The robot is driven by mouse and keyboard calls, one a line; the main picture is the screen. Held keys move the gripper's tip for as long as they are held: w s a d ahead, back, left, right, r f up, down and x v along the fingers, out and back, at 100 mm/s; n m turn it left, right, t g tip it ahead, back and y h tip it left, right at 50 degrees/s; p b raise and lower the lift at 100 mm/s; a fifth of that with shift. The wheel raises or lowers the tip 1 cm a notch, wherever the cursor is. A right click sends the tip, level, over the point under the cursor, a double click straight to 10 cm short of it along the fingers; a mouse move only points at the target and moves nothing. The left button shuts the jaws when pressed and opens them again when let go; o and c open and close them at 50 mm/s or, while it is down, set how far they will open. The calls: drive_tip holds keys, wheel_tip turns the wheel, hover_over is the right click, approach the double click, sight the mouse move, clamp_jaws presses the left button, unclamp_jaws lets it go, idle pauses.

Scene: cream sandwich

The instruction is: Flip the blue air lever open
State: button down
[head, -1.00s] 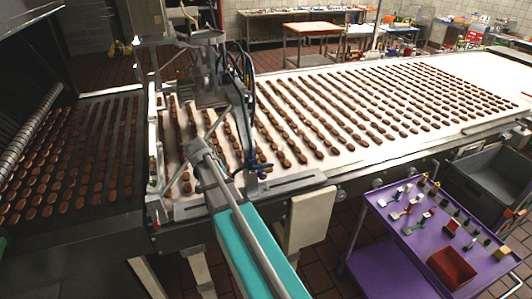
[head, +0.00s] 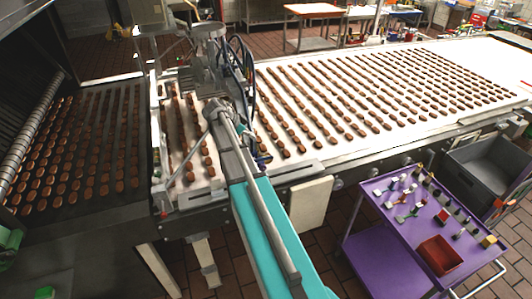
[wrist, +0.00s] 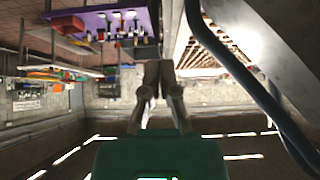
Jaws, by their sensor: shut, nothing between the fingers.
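I cannot make out the blue air lever for certain. A small bluish part (head: 263,157) shows at the belt's near edge, right beside my arm in the head view, too small to identify. The depositor machine (head: 211,48) stands over the belt, with dark looped hoses on its right. My arm reaches up to it, and its end is hard to separate from the machine there. In the wrist view my gripper (wrist: 158,64) is shut and empty, its two fingers together. A thick dark blue tube (wrist: 235,75) passes close on the right; no lever is clear there.
A conveyor belt (head: 350,142) carries rows of brown biscuits to the right; a dark infeed section (head: 130,205) lies left. A purple cart (head: 374,246) with small items and a red bin (head: 439,255) stands lower right, before a grey crate (head: 487,165). Brown floor is free between.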

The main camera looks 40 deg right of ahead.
drive_tip(key=shift+f, duration=0.1)
drive_tip(key=b+x, duration=0.7)
drive_tip(key=x, duration=0.3)
drive_tip(key=shift+a+b, duration=0.1)
drive_tip(key=shift+b, duration=0.25)
drive_tip(key=shift+f+b, duration=1.85)
drive_tip(key=shift+f, duration=0.05)
drive_tip(key=shift+w+a, duration=0.2)
drive_tip(key=shift+f, duration=0.1)
